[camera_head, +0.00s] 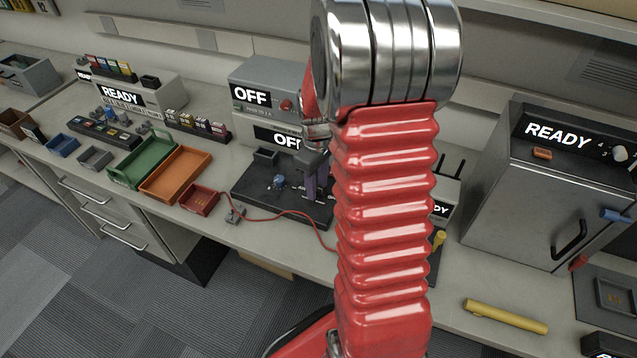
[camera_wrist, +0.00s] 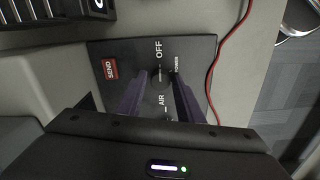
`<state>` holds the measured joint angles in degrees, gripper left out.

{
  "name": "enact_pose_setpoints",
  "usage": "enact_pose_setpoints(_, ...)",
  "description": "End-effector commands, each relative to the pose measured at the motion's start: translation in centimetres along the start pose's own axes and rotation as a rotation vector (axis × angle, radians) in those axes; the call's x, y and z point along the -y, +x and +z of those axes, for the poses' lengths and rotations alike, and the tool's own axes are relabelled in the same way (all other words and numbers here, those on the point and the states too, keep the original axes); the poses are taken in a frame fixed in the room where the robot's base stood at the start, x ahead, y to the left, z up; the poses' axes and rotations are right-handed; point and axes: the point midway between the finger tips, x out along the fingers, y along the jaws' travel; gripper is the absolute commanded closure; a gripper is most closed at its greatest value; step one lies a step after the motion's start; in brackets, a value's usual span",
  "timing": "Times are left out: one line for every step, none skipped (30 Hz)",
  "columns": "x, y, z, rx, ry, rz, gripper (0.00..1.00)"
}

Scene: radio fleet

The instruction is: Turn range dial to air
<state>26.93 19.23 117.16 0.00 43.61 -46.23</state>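A dark control panel (camera_head: 255,190) lies on the bench in the head view, and its top fills the middle of the wrist view (camera_wrist: 100,50). It has a small dark round dial (camera_wrist: 161,76), with OFF printed above it, POWER to its right and AIR below. The dial's pointer direction is too small to read. My gripper (camera_wrist: 160,80) points down at the panel, its purple fingers apart on either side of the dial. I cannot tell whether they touch it. In the head view my gripper (camera_head: 312,185) is partly hidden by my arm.
A red SEND button (camera_wrist: 111,69) sits left of the dial. A blue knob (camera_head: 279,181) stands on the panel. A red cable (camera_head: 290,213) runs along the panel's front. Grey units reading OFF (camera_head: 262,95) stand behind. A metal cabinet (camera_head: 530,190) stands right, coloured trays (camera_head: 178,172) left.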

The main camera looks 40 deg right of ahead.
Motion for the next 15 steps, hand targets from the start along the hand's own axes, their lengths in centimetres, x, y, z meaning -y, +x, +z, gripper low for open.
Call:
enact_pose_setpoints(-0.01,-0.01,0.00,0.000,0.000,0.000,0.70)
enact_pose_setpoints(-0.01,-0.01,0.00,0.000,0.000,0.000,0.72)
enact_pose_setpoints(-0.01,-0.02,0.01,0.000,0.000,0.000,0.75)
enact_pose_setpoints(-0.01,-0.02,0.01,0.000,0.000,0.000,0.77)
enact_pose_setpoints(-0.01,-0.02,0.01,0.000,0.000,0.000,0.79)
enact_pose_setpoints(-0.02,-0.02,0.01,0.000,0.000,0.000,0.82)
enact_pose_setpoints(-0.03,-0.02,0.01,0.000,0.000,0.000,0.84)
enact_pose_setpoints(-0.03,-0.02,0.01,0.000,0.000,0.000,0.86)
enact_pose_setpoints(-0.04,-0.02,0.01,0.000,0.000,0.001,0.89)
enact_pose_setpoints(-0.05,-0.03,0.02,0.000,0.000,0.001,0.91)
enact_pose_setpoints(-0.05,-0.03,0.02,0.000,0.001,0.001,0.93)
enact_pose_setpoints(-0.06,-0.03,0.02,0.000,0.001,0.001,0.96)
enact_pose_setpoints(-0.07,-0.03,0.02,0.000,0.001,0.001,0.98)
enact_pose_setpoints(-0.82,-0.01,0.32,-0.001,0.005,0.001,0.99)
enact_pose_setpoints(-0.49,-0.01,0.20,0.000,0.003,0.001,0.99)
